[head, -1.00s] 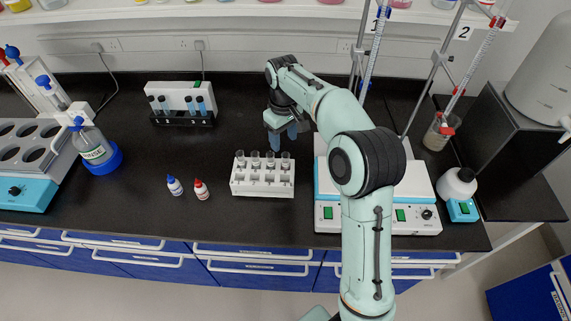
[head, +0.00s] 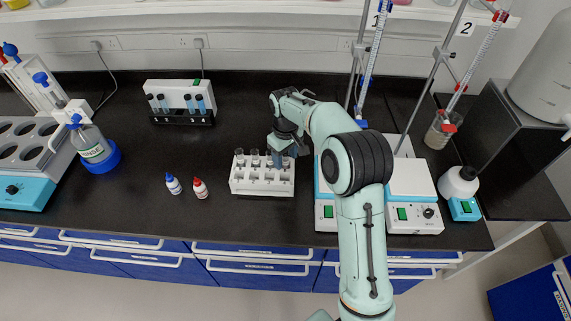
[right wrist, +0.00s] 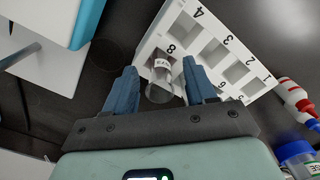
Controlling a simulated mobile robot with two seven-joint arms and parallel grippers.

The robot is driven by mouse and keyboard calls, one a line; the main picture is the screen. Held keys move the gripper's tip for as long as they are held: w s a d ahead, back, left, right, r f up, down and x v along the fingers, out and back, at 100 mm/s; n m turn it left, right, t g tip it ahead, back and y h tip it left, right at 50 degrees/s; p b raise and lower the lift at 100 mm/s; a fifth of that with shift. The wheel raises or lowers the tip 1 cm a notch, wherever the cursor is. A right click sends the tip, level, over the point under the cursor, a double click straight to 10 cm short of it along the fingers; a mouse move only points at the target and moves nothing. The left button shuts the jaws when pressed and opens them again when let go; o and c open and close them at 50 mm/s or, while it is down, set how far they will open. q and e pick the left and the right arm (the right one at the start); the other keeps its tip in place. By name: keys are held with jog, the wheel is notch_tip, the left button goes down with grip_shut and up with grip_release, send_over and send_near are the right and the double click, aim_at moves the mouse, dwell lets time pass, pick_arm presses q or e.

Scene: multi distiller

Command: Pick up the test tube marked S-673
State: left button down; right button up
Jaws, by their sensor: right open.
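A white tube rack (head: 262,188) stands on the black bench, with several clear test tubes along its back row. My right gripper (head: 284,152) is over the rack's right end and hides the rightmost tube in the head view. In the right wrist view the blue fingers of this gripper (right wrist: 159,70) are open, one on each side of a clear labelled test tube (right wrist: 160,82) beside the number 8. The label is too small to read surely. Slots 1 to 4 look empty there. My left gripper is not in view.
White-and-teal stirrer units (head: 414,215) stand close to the right of the rack. Blue-capped (head: 173,184) and red-capped (head: 200,188) dropper bottles stand to its left. A black rack (head: 182,118) with several tubes is at the back left. Bare bench lies between.

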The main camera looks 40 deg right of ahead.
grip_shut()
jog(key=shift+r, duration=0.1)
